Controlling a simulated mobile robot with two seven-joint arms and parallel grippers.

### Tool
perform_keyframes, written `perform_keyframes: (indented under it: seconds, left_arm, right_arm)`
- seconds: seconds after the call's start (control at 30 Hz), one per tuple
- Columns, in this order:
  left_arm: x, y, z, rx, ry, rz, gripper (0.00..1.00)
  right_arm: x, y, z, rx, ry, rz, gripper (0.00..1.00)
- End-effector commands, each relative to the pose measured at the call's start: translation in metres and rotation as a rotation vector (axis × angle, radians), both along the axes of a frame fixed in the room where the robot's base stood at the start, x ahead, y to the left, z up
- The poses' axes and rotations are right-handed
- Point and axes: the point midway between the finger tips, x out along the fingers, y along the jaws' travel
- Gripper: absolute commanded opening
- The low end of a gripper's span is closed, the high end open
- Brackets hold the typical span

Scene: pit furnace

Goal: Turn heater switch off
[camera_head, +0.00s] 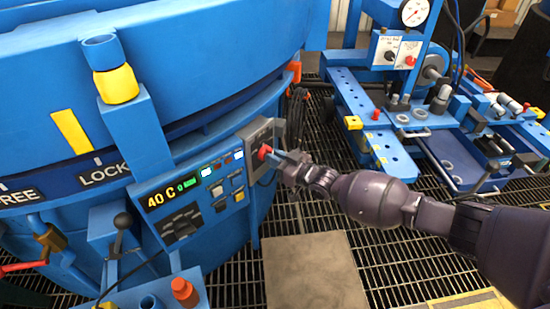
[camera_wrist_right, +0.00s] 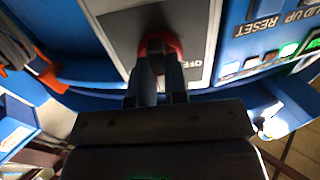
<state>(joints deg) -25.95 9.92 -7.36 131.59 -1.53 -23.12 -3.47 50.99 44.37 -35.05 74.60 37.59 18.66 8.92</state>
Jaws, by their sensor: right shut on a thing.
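The heater switch (camera_head: 264,152) is a red knob on a grey plate at the right end of the control panel on the blue furnace. In the right wrist view the red knob (camera_wrist_right: 160,43) sits on the grey plate, with the word OFF printed beside it. My right gripper (camera_head: 270,156) is at the switch, its fingers shut on the red knob. In the wrist view the fingers (camera_wrist_right: 158,75) reach to the knob and cover part of it, so its exact turn angle is hard to tell. My left gripper is not in view.
The control panel (camera_head: 192,193) shows 40 C and several buttons. A black-knobbed lever (camera_head: 122,221) and a red-orange knob (camera_head: 184,291) are at lower left. A blue machine with a gauge (camera_head: 414,12) stands at upper right. The grated floor has a bare plate (camera_head: 312,272).

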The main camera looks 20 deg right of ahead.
Motion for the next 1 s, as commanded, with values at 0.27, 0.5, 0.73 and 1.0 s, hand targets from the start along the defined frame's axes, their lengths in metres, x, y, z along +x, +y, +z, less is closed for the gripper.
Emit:
perform_keyframes:
  seconds: [0.27, 0.5, 0.73, 1.0]
  left_arm:
    - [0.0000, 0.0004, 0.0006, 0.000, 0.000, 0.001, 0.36]
    - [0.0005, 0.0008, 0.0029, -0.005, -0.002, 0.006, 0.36]
    - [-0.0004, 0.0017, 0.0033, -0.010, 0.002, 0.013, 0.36]
    - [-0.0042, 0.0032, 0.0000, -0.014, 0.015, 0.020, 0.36]
  right_arm:
    - [-0.0001, -0.0001, 0.0004, -0.028, -0.018, -0.001, 0.00]
    - [-0.0002, 0.0000, 0.0011, -0.140, -0.085, -0.001, 0.00]
    - [0.0000, 0.0001, 0.0015, -0.312, -0.188, -0.002, 0.00]
    - [-0.0004, -0.0003, 0.0003, -0.517, -0.309, -0.001, 0.00]
